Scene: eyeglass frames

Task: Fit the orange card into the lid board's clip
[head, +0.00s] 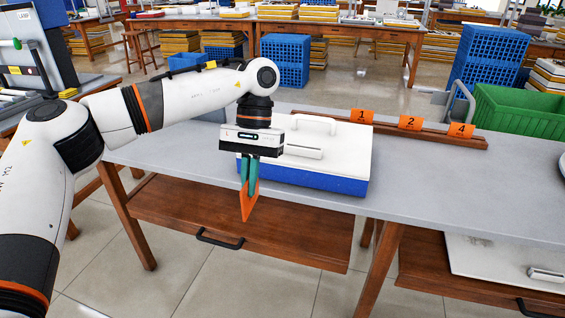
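My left gripper (249,188) has teal fingers pointing down and is shut on an orange card (249,203). The card hangs tilted below the fingers, in front of the left part of the blue box; no number shows on its visible face. The box (325,184) stands on the grey table and has a white lid board (345,148) on top. The lid board carries a white arched handle (314,120) and a low white clip-like bar (303,150) nearer the front. My gripper body covers the lid's left part. My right gripper is not in view.
A wooden rail (390,131) behind the box holds orange cards marked 1 (361,116), 2 (410,123) and 4 (461,130), with a gap between 2 and 4. Another white board (490,258) lies on the lower shelf at right. The tabletop right of the box is clear.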

